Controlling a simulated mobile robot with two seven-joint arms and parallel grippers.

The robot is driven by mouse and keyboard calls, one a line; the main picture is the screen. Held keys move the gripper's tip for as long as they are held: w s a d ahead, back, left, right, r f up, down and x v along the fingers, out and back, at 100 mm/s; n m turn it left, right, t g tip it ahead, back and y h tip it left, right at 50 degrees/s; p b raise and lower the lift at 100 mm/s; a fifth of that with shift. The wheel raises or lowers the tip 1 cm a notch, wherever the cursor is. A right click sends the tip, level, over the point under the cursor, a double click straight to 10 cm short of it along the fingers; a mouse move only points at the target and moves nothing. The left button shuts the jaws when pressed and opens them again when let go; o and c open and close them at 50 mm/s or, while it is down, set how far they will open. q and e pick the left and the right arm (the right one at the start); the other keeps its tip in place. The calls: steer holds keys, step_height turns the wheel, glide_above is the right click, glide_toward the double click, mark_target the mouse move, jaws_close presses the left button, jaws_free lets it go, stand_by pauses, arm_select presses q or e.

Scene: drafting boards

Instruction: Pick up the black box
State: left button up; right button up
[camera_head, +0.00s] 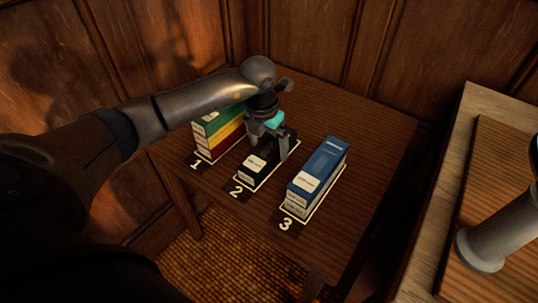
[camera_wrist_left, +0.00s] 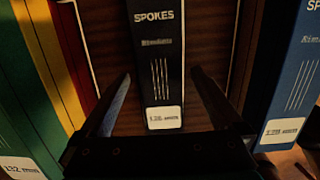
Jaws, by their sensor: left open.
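The black box (camera_head: 257,166) lies low on the small wooden table, in the outlined space marked 2. Its white end label faces the front. In the left wrist view the black box (camera_wrist_left: 157,60) shows its top with the word SPOKES. My left gripper (camera_head: 268,145) is over the black box and hides part of it. In the wrist view the open left gripper (camera_wrist_left: 160,80) has one finger on each side of the box, with gaps between. The box is not gripped. My right gripper is not in view.
Green, yellow and red boxes (camera_head: 217,134) are stacked in space 1, left of the black box. Blue boxes (camera_head: 317,178) are stacked higher in space 3, to the right. The table (camera_head: 365,135) is clear toward the back right. Wood panelling (camera_head: 310,45) stands behind.

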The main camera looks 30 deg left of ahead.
arm_select(q)
steer(key=shift+w+f, duration=0.2)
steer(key=shift+f, duration=0.85)
steer(key=shift+c, duration=0.4)
steer(key=c, duration=1.5)
jaws_close()
steer(key=shift+r, duration=0.2)
